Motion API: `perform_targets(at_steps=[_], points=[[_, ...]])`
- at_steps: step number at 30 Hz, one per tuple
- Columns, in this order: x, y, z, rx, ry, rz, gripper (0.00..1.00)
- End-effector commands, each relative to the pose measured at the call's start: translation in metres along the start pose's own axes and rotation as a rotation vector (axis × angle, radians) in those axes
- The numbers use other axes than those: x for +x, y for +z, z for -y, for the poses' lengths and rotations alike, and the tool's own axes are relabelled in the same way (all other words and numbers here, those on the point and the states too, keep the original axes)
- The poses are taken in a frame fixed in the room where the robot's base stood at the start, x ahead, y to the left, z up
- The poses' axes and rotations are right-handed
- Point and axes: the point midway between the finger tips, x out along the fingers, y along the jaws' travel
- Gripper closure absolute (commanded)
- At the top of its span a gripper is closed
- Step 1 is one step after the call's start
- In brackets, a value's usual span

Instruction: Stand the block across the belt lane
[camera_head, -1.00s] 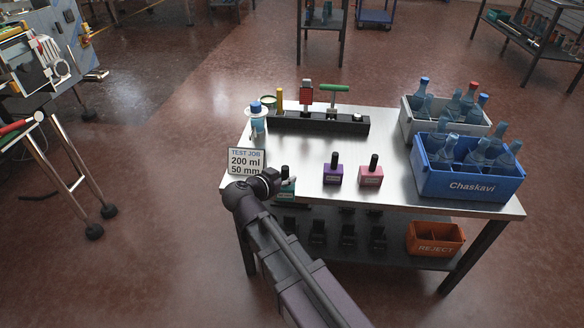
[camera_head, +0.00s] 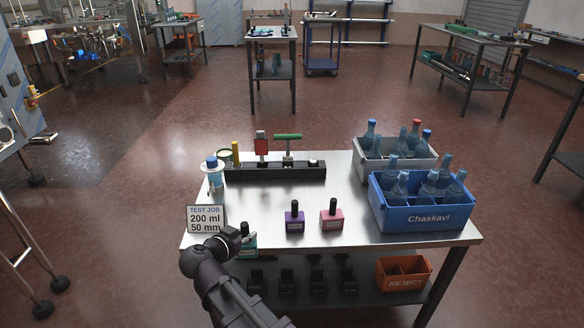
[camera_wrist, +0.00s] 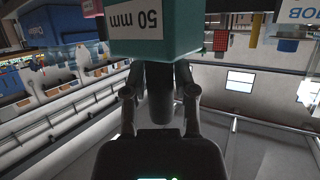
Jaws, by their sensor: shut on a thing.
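My gripper (camera_head: 232,238) is at the table's front left, just right of the "TEST JOB 200 ml 50 mm" sign. A teal block (camera_head: 249,252) with a black knob shows beside it, partly hidden by the gripper. In the wrist view the teal block (camera_wrist: 158,46) carries an upside-down "50 mm" label and sits just beyond the fingertips. My gripper (camera_wrist: 160,78) is shut on the block's dark knob. I cannot tell whether the block touches the table. I cannot make out the belt lane for certain.
The steel table (camera_head: 350,237) bears a purple block (camera_head: 294,222), a pink block (camera_head: 331,219), a black rack (camera_head: 275,173), a blue crate (camera_head: 385,213) and a grey crate (camera_head: 370,165) of bottles. An orange reject bin (camera_head: 402,282) is below. Floor is open behind.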

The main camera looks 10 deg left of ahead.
Motion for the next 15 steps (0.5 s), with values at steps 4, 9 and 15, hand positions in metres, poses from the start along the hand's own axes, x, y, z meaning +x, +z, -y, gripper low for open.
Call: perform_targets(at_steps=[4,9,15], points=[[-0.005,-0.011,0.0,0.0,0.0,-0.001,1.0],[-0.012,-0.029,0.0,0.0,0.0,-0.001,1.0],[-0.023,-0.055,0.0,0.0,0.0,-0.001,1.0]])
